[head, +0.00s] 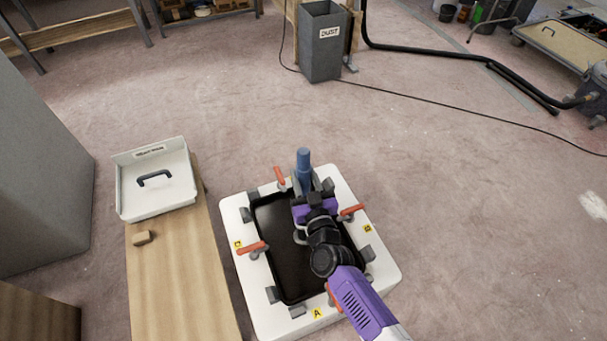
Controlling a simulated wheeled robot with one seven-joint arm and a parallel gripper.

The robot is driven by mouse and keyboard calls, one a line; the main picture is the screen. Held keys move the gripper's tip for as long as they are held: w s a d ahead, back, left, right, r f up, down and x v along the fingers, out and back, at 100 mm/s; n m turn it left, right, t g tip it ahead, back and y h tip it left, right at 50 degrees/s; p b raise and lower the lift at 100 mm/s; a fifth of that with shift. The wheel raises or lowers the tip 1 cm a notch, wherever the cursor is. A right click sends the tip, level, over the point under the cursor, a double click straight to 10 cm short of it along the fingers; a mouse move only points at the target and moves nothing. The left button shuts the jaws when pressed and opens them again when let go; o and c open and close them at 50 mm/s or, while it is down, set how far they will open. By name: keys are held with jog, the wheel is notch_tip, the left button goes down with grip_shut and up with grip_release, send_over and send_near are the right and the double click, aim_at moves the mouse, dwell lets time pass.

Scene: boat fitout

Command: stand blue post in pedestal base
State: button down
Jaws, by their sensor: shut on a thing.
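The blue post (303,162) stands up from behind my gripper (306,192), near the far side of a white frame. My gripper is shut on the blue post; the fingers and the lower part of the post are largely hidden by my purple and black wrist. The post looks roughly upright. I cannot make out the pedestal base, or whether the post's lower end touches anything.
The white frame (383,272) surrounds a black recess (268,225), with several orange-handled clamps and yellow labels around it. A grey dust bin (320,55) stands behind.

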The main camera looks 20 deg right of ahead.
aim_at(305, 195)
jog(key=shift+f+b, duration=2.8)
jog(key=shift+f, duration=0.7)
jog(key=c, duration=0.9)
grip_release()
jog(key=shift+o, duration=0.2)
jog(key=shift+f, duration=0.15)
jog(key=s+a+p, duration=0.1)
jog(key=s, duration=0.6)
jog(key=shift+s, duration=0.35)
